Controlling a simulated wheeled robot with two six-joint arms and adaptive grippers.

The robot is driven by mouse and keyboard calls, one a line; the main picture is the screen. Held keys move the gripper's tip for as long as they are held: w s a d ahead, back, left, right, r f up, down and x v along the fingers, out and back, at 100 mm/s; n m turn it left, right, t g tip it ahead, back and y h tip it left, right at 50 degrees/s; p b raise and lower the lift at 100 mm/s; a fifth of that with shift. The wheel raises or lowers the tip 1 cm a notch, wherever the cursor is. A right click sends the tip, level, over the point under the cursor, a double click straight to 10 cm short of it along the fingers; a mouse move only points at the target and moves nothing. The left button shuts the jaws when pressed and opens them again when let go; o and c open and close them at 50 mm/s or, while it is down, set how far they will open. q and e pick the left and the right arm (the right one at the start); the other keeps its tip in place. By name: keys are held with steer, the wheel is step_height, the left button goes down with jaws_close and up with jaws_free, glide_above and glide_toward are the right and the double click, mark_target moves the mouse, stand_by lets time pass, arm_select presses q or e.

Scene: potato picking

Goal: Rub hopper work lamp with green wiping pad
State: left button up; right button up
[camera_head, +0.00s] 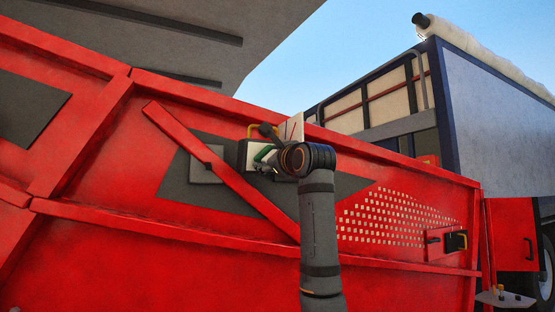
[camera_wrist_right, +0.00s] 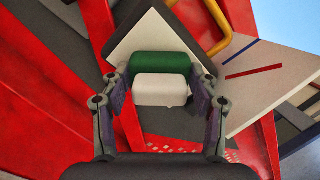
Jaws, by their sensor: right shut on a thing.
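My right gripper (camera_wrist_right: 160,95) is shut on the green wiping pad (camera_wrist_right: 160,65), which has a green upper part and a white lower part. The pad also shows in the head view (camera_head: 264,153), small and partly hidden by my right arm. The work lamp (camera_wrist_right: 148,38), a pale square face with a dark frame, is right behind the pad in the wrist view. In the head view the lamp (camera_head: 243,153) is mounted on the red hopper side, left of my right gripper. I cannot tell whether pad and lamp touch. My left gripper is not in view.
A yellow bar (camera_wrist_right: 208,28) stands close to the lamp, with a white board with a red line (camera_wrist_right: 262,75) beside it. A red diagonal brace (camera_head: 215,165) crosses the hopper side (camera_head: 120,240). A truck trailer (camera_head: 500,115) stands at the right.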

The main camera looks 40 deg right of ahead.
steer(key=shift+w+a+r, duration=0.1)
steer(key=shift+w+a, duration=0.1)
steer(key=shift+a, duration=0.55)
steer(key=shift+w+a+f, duration=0.1)
steer(key=shift+w+a, duration=0.05)
steer(key=shift+a, duration=0.6)
steer(key=shift+w+a+r, duration=0.1)
steer(key=shift+w+a, duration=0.1)
steer(key=shift+a, duration=0.55)
steer(key=shift+d, duration=0.1)
steer(key=shift+s+f+b, duration=0.3)
steer(key=shift+b, duration=0.1)
steer(key=b, duration=0.3)
glide_toward(250, 155)
steer(key=shift+w+d+f, duration=0.1)
steer(key=shift+w+d, duration=0.05)
steer(key=shift+w, duration=0.2)
